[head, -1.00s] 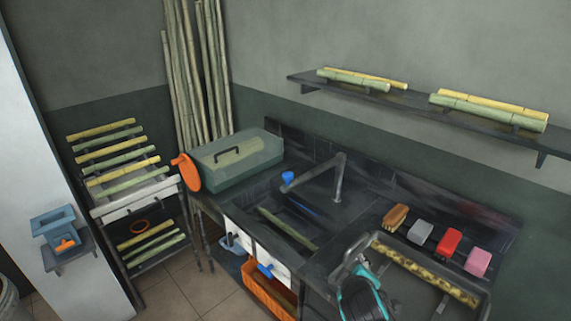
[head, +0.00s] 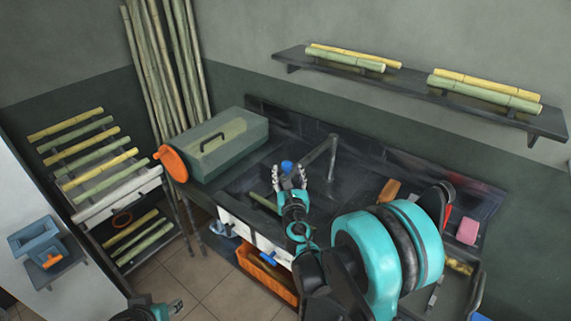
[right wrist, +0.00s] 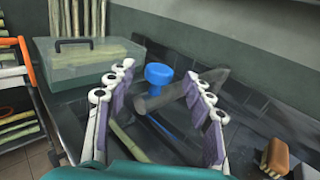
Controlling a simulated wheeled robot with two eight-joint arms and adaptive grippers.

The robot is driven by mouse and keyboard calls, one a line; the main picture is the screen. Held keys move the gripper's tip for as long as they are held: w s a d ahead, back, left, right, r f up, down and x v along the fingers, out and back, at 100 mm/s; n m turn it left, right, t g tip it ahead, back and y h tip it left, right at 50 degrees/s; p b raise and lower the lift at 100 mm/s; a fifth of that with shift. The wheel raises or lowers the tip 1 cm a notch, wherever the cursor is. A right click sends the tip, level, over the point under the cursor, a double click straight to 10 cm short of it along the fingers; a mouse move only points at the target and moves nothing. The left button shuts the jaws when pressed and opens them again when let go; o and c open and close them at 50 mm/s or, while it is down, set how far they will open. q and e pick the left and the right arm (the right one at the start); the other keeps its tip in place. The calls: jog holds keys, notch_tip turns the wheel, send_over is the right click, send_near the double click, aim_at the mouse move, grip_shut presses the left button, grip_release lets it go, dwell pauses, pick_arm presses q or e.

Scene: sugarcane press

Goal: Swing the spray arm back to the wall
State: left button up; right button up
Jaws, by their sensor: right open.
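The spray arm (head: 315,153) is a dark grey spout on a post behind the sink, with a blue nozzle (head: 287,165) at its end. It reaches out over the sink, away from the wall. My right gripper (head: 290,177) is open beside the nozzle. In the right wrist view the blue nozzle (right wrist: 159,74) and grey spout (right wrist: 178,93) show between and beyond the spread fingers (right wrist: 158,85); contact cannot be told. My left gripper (head: 176,305) is only partly in view at the lower left, far from the spray arm.
A green-lidded box (head: 222,150) stands left of the sink, next to an orange disc (head: 171,164). A brown brush (head: 389,191) and a pink block (head: 467,231) lie on the counter to the right. A shelf (head: 430,95) with cane hangs above.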

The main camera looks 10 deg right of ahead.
aim_at(287, 168)
jog(key=shift+w+d, duration=0.2)
jog(key=shift+w, duration=0.85)
jog(key=shift+w+d, duration=0.15)
jog(key=shift+w, duration=0.9)
grip_shut()
